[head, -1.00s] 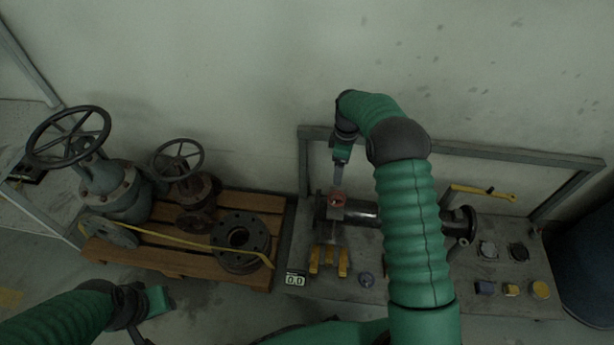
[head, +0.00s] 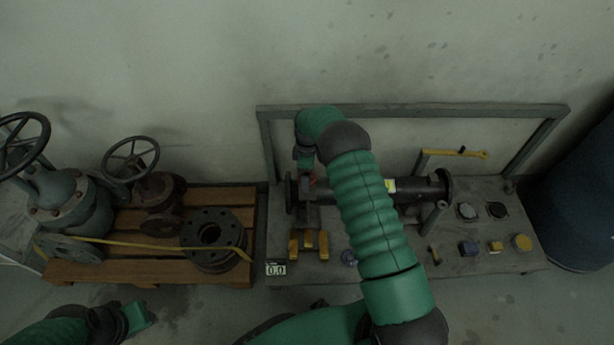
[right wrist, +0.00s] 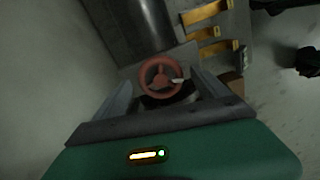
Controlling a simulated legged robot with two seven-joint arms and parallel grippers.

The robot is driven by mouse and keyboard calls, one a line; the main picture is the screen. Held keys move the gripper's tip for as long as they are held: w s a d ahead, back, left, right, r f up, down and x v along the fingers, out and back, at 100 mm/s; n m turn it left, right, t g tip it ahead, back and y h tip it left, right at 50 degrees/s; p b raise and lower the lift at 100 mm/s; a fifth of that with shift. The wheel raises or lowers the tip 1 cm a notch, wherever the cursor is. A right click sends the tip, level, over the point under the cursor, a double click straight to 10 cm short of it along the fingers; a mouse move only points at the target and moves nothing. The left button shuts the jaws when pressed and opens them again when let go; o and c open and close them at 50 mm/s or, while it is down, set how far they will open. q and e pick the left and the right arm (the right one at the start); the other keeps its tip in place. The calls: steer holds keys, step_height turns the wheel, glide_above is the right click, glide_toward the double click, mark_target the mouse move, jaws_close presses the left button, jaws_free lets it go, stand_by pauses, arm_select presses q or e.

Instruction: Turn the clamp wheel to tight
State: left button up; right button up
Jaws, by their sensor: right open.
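The small red clamp wheel (right wrist: 160,76) shows in the right wrist view, face on, with a pale mark on its right side. My right gripper (right wrist: 164,88) is open, with one finger on each side of the wheel; I cannot tell whether either touches it. In the head view a bit of the red wheel (head: 313,182) shows beside my right gripper (head: 307,172), at the left end of the dark pipe (head: 415,188). My left gripper (head: 140,316) hangs low at the left, away from the bench; its jaws are too unclear to read.
A small display (head: 276,268) reads 0.0 at the bench's front left. Yellow blocks (head: 309,241) stand below the pipe. A yellow wrench (head: 465,153) rests at the back. A pallet (head: 150,262) with large valves and a flange (head: 212,237) stands left.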

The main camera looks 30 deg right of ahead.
steer(key=shift+r, duration=0.1)
steer(key=c, duration=1.4)
steer(key=shift+o, duration=0.2)
